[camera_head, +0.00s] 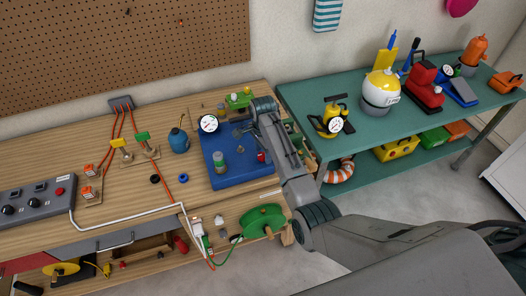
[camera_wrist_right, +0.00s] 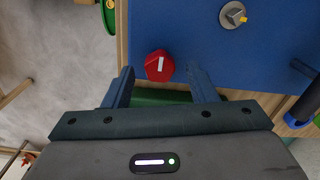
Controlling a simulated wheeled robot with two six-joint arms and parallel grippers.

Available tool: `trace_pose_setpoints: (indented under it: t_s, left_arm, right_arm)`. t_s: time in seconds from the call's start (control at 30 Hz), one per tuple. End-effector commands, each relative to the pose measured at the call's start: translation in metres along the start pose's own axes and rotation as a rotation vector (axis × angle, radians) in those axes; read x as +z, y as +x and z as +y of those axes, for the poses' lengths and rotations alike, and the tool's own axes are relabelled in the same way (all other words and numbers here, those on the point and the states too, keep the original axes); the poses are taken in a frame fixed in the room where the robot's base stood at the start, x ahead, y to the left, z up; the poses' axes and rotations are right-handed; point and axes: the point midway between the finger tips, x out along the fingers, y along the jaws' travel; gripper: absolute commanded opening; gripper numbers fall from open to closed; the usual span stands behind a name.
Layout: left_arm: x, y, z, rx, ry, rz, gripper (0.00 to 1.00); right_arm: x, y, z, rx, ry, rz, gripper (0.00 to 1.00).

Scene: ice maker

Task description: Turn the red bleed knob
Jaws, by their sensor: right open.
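The red knob (camera_wrist_right: 160,66) with a white mark on its face sits at the near edge of the blue base (camera_wrist_right: 205,55). In the head view the knob (camera_head: 262,157) is a small red shape at the right side of the blue base (camera_head: 238,178). My right gripper (camera_wrist_right: 162,78) is open and empty, its two dark fingers on either side of the knob in the wrist picture. I see a gap between each finger and the knob. In the head view my right arm reaches over the right end of the bench, and its fingers are hard to make out. My left gripper is not in view.
A white-faced gauge (camera_head: 208,123) and a grey-green cylinder (camera_head: 219,160) stand on the blue base. A blue bottle (camera_head: 179,141) stands to its left. A teal table (camera_head: 325,92) with several tools is on the right.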

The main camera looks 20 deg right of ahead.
Motion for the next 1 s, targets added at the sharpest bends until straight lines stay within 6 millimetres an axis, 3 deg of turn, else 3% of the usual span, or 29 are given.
trace_pose_setpoints:
  t_s: [0.43, 0.5, 0.7, 1.0]
  left_arm:
    - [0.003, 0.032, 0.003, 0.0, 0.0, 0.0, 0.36]
    - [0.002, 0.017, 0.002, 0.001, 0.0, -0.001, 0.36]
    - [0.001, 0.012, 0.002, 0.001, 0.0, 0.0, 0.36]
    - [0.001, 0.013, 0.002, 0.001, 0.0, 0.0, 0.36]
  right_arm:
    - [0.0, -0.078, -0.001, -0.007, 0.0, 0.001, 0.52]
    - [0.0, -0.095, -0.001, -0.003, 0.0, 0.001, 0.52]
    - [0.0, -0.105, 0.0, -0.002, 0.0, 0.0, 0.52]
    - [0.0, -0.104, 0.0, -0.002, 0.0, 0.0, 0.52]
